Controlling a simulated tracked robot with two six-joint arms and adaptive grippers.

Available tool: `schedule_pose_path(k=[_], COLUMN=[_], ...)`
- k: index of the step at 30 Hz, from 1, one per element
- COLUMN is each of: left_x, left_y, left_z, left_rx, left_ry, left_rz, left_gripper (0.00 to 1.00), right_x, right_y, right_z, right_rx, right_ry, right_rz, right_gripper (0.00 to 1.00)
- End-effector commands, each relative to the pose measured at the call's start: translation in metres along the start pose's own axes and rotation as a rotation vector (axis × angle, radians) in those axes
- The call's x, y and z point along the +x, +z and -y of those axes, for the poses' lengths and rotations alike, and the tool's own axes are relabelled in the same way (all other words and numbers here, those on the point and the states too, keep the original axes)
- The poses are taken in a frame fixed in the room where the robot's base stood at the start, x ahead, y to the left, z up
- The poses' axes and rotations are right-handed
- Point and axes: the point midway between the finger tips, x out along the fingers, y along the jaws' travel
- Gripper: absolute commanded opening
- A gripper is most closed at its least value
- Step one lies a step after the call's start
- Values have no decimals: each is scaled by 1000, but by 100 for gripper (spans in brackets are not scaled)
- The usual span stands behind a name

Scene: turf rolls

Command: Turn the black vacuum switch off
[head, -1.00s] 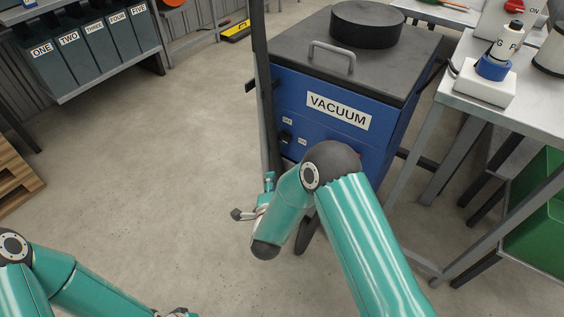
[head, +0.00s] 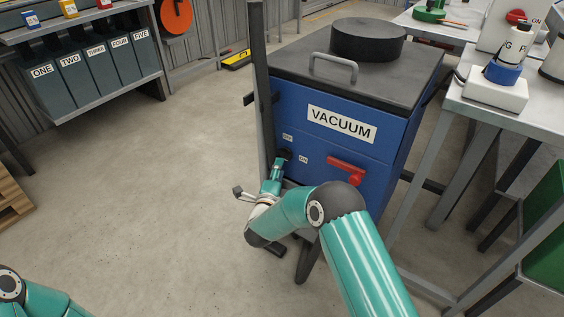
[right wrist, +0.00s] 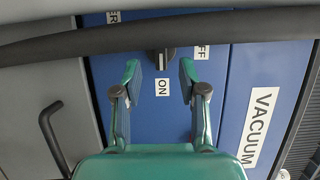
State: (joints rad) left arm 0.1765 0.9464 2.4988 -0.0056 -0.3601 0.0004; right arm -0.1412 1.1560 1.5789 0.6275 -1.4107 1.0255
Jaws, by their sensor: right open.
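The blue vacuum (head: 340,150) has a small black switch (head: 286,153) on its front, partly hidden behind my right fingers in the head view. In the right wrist view the switch (right wrist: 160,60) lies between and just beyond the fingertips. Its long side seems to line up with the ON label (right wrist: 163,87); the OFF label (right wrist: 201,52) is to the right. My right gripper (right wrist: 160,73) is open and empty, with a finger on each side of the switch. I cannot tell if they touch it. Only a link of my left arm shows; its gripper is out of view.
A dark pole or hose (right wrist: 130,31) crosses the right wrist view just past the fingertips. A red handle (head: 346,171) sticks out of the vacuum's front. A metal workbench (head: 478,106) stands at the right. The floor (head: 150,190) to the left is clear.

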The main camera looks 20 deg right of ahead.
Motion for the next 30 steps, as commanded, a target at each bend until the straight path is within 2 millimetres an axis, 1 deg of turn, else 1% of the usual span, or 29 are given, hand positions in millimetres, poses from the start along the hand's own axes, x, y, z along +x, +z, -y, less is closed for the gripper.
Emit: schedule_pose_path(k=[1,3,6,9,13,21,22,26,27,29,30], left_x=[4,6,8,10,11,10,10,10,10,10,10], left_y=[0,0,0,0,0,0,0,0,0,0,0], left_z=[1,2,3,4,4,4,4,4,4,4,4], left_rx=[0,0,0,0,0,0,0,0,0,0,0], left_ry=[0,0,0,0,0,0,0,0,0,0,0], left_rz=[0,0,0,0,0,0,0,0,0,0,0], left_gripper=[40,40,40,40,40,40,40,40,40,40,40], right_x=[11,24,38,47,54,55,55,55,55,55,55], right_y=[-1,-1,0,0,0,-1,-1,-1,-1,-1,-1], right_z=[-2,-2,-2,-2,-1,-1,-1,0,0,0,-1], right_rx=[2,2,2,1,0,-1,-1,0,0,0,0], right_ry=[-1,-1,0,1,1,2,2,1,1,2,2], right_rz=[-3,-4,-2,-1,0,0,0,-1,-1,-1,-1], right_gripper=[42,42,42,42,42,42,40,18,12,2,0])
